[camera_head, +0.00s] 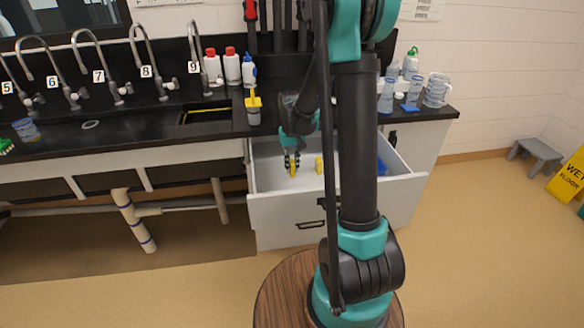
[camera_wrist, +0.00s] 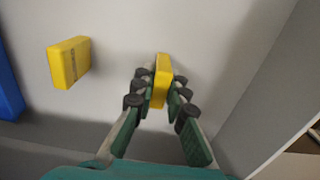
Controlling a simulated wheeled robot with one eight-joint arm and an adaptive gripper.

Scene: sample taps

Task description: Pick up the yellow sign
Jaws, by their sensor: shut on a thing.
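My gripper (camera_wrist: 160,88) is inside the open drawer, its fingers shut on a small yellow block (camera_wrist: 162,70). In the head view my gripper (camera_head: 291,163) points down into the drawer, and the held block is partly hidden by the fingers. A second yellow block (camera_wrist: 69,61) with dark marks on its side lies apart on the drawer floor, to the left in the wrist view; it also shows in the head view (camera_head: 319,165). A yellow wet-floor sign (camera_head: 570,178) stands on the floor at the far right edge, cut off by the frame and far from my gripper.
The white drawer (camera_head: 285,215) is pulled out, with its wall close on the right in the wrist view. A blue thing (camera_wrist: 8,85) lies in it. Above is a black counter (camera_head: 160,133) with taps, bottles and jugs. A grey stool (camera_head: 535,153) stands right; floor between is clear.

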